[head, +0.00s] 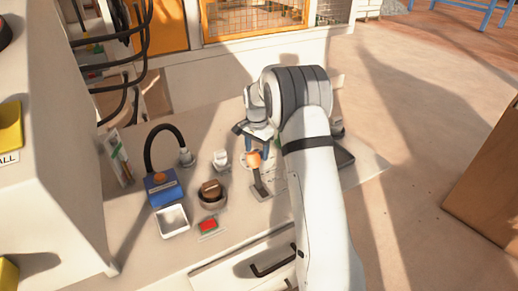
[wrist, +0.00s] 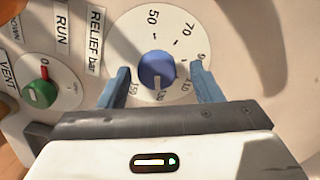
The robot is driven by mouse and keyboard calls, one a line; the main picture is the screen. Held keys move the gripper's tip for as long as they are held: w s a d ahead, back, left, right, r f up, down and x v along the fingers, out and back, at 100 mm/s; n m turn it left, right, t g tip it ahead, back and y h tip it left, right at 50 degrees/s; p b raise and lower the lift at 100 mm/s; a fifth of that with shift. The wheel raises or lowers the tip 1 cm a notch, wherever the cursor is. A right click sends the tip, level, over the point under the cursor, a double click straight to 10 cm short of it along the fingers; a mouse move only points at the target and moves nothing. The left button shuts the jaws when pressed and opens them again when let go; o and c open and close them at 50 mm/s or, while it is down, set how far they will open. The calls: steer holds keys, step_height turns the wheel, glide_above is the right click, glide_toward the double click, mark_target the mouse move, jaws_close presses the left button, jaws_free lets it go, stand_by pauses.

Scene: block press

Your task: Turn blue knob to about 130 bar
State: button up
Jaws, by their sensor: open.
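The blue knob (wrist: 157,66) sits in the middle of a white round dial (wrist: 140,32) marked RELIEF bar in the wrist view. A pale mark at the knob's lower edge points down, about at the 130 label. My gripper (wrist: 160,70) is open, with one blue finger on each side of the knob. A gap shows between each finger and the knob. In the head view my arm hides the knob, and only a little of my gripper shows.
In the wrist view, a green knob with a red mark (wrist: 40,94) is on the VENT dial at left, near a RUN label (wrist: 63,30). In the head view, an orange-topped lever (head: 254,160), a red button (head: 208,226), a brown knob (head: 211,190) and a blue box (head: 162,188) stand on the panel.

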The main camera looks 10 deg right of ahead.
steer(key=shift+r+p, duration=0.55)
steer(key=shift+r, duration=3.4)
